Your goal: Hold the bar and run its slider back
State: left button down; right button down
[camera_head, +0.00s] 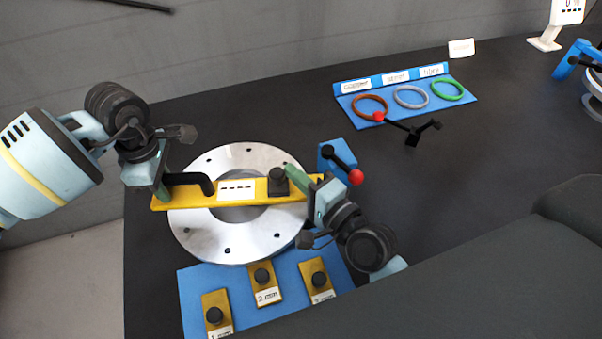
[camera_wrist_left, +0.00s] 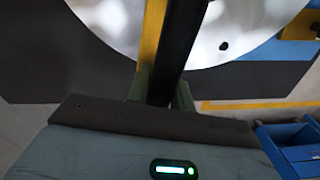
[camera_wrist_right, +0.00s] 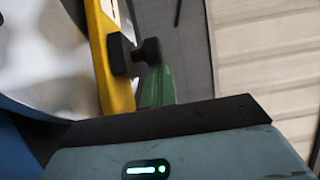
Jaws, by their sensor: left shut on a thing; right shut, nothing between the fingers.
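A yellow bar (camera_head: 254,191) lies across the round metal flange (camera_head: 190,229). It has a black handle at its left end (camera_head: 195,179), a white scale label (camera_head: 236,190) and a black slider with a knob (camera_head: 278,183) right of the label. My left gripper (camera_head: 163,186) is shut on the handle, which also runs between its fingers in the left wrist view (camera_wrist_left: 180,50). My right gripper (camera_head: 299,179) is shut and empty at the slider's right side. In the right wrist view the slider (camera_wrist_right: 132,53) is close beside the green fingertips (camera_wrist_right: 158,85); contact is unclear.
A blue plate (camera_head: 240,308) with several labelled brass blocks lies in front of the flange. A blue block with a red-knobbed lever (camera_head: 355,177) stands right of it. A blue tray (camera_head: 470,96) with coloured rings and a black red-tipped tool (camera_head: 412,130) are farther back.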

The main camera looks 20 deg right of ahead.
pick_arm(q)
jog(key=c, duration=1.1)
grip_release()
jog(key=shift+c, duration=0.2)
pick_arm(e)
jog(key=v, duration=1)
pick_arm(q)
notch_tip(320, 180, up, 12)
pick_arm(e)
jog(key=shift+f, duration=0.1)
